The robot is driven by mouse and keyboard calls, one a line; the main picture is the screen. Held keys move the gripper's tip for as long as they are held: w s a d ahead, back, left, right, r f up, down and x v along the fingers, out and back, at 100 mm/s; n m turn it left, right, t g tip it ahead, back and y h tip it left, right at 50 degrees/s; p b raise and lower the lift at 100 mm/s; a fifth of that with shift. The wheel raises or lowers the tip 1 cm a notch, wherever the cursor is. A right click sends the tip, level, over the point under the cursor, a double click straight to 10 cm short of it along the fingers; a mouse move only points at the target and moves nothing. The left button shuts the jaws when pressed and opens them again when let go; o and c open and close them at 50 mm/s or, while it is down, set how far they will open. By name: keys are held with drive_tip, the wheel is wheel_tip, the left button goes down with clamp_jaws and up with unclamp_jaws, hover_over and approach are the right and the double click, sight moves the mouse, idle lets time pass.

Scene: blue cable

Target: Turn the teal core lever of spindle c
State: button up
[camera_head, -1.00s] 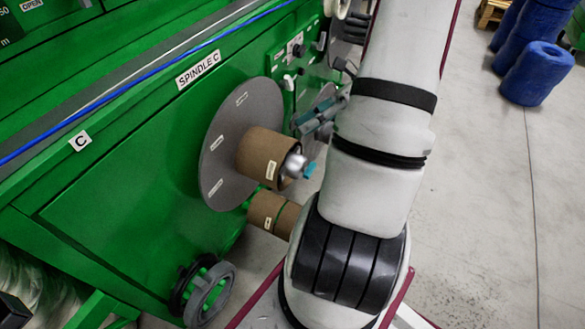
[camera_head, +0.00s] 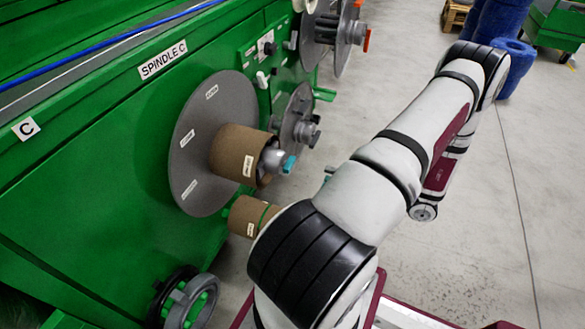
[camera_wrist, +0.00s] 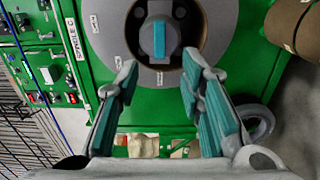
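Spindle c carries a large grey disc (camera_head: 200,110) with a brown cardboard core (camera_head: 230,150) on it. The teal core lever (camera_head: 289,164) is at the tip of the spindle's grey end. In the wrist view the teal lever (camera_wrist: 160,38) is upright in the picture, across the round grey hub (camera_wrist: 147,40). My gripper (camera_wrist: 160,78) is open and empty, with teal-padded fingers below and to either side of the lever, apart from it. In the head view my arm hides most of the gripper.
A second cardboard roll (camera_head: 245,214) sits below the spindle. Another spindle (camera_head: 298,125) and a larger reel (camera_head: 325,35) with a red lever stand farther along the green machine (camera_head: 100,150). Blue rolls (camera_head: 515,65) stand at the back. The floor at right is clear.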

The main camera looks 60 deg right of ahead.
sight(292, 166)
drive_tip(key=w, duration=0.4)
drive_tip(key=w+b, duration=0.1)
drive_tip(key=w, duration=0.2)
drive_tip(key=w+a+b, duration=0.1)
drive_tip(key=w, duration=0.3)
drive_tip(key=shift+w, duration=0.35)
clamp_jaws()
